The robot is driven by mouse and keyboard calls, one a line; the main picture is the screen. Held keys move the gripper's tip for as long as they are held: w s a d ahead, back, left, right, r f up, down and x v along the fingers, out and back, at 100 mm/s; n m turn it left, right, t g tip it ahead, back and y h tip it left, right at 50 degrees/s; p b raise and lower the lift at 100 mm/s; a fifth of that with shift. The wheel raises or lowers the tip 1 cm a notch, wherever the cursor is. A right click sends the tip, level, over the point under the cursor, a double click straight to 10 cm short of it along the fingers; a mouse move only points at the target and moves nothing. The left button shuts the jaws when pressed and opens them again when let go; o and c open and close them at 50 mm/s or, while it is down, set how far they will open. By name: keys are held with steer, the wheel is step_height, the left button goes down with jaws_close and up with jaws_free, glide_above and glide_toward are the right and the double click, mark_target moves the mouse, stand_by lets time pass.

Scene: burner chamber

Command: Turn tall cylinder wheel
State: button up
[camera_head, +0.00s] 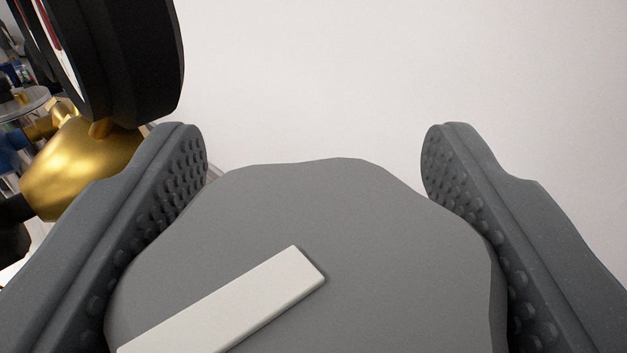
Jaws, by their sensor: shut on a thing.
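A large grey knob with a wavy edge, the wheel (400,240), fills the lower middle of the head camera view. A pale raised bar (225,305) lies slanted across its face. My gripper (315,150) has one studded finger on each side of the wheel, and the fingers are shut on it. The lower part of the wheel is cut off by the picture's bottom edge. The cylinder below the wheel is hidden.
A black round gauge (135,55) and a brass fitting (80,165) are close by at the upper left, beside the left finger. A round table (22,103) stands far behind. A plain white wall (400,70) fills the upper right.

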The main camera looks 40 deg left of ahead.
steer(key=o, duration=1)
steer(key=shift+s+d, duration=0.1)
steer(key=shift+d, duration=0.05)
steer(key=v, duration=1.3)
steer(key=shift+s+d, duration=0.15)
steer(key=shift+s, duration=0.05)
steer(key=s+d+f+m+t+h, duration=0.1)
steer(key=d+f+m+h, duration=0.7)
steer(key=f+h, duration=0.3)
step_height(320, 180, down, 3)
steer(key=shift+s+d+f+t+h, duration=0.1)
steer(key=shift+s+d+t+h, duration=0.2)
steer(key=shift+s+d, duration=0.15)
